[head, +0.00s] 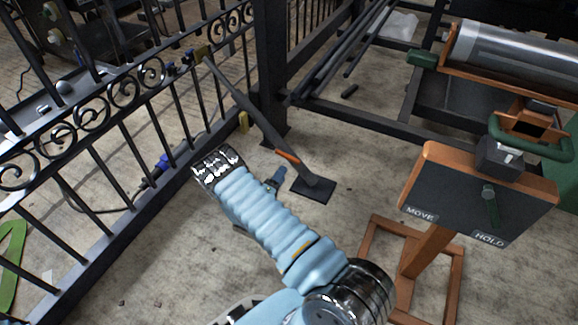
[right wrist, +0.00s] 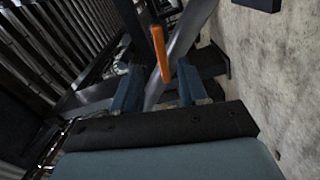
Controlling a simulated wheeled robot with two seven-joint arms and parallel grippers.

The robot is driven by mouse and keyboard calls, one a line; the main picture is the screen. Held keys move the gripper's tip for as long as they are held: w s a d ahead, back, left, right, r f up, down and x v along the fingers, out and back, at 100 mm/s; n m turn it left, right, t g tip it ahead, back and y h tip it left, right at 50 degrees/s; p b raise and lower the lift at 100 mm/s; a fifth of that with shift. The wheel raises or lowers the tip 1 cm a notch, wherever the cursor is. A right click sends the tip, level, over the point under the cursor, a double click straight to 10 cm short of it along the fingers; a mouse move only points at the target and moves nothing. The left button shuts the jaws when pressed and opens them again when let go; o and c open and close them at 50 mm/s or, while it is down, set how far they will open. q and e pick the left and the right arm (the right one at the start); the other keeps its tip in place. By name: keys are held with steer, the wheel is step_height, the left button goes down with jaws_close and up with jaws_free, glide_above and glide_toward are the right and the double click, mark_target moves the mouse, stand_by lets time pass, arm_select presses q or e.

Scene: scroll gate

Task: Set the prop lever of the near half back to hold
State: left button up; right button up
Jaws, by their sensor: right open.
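A dark prop bar (head: 243,102) slants from the top of the scroll gate (head: 110,90) down to a black foot plate (head: 313,189) on the floor. Its orange prop lever (head: 288,157) sits low on the bar, and it also stands upright in the right wrist view (right wrist: 161,52). My right gripper (head: 277,178) is just below the orange lever in the head view, partly hidden by its own wrist. In the right wrist view its two blue fingers (right wrist: 158,88) are apart, with the lever beyond the gap between them. I cannot tell whether they touch it. My left gripper is out of view.
A dark gate post (head: 272,75) stands behind the prop. Concrete floor near the foot plate is clear.

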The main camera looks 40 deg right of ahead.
mark_target(291, 161)
steer(key=b+x, duration=0.1)
steer(key=x, duration=0.6)
steer(key=shift+d, duration=0.1)
jaws_close()
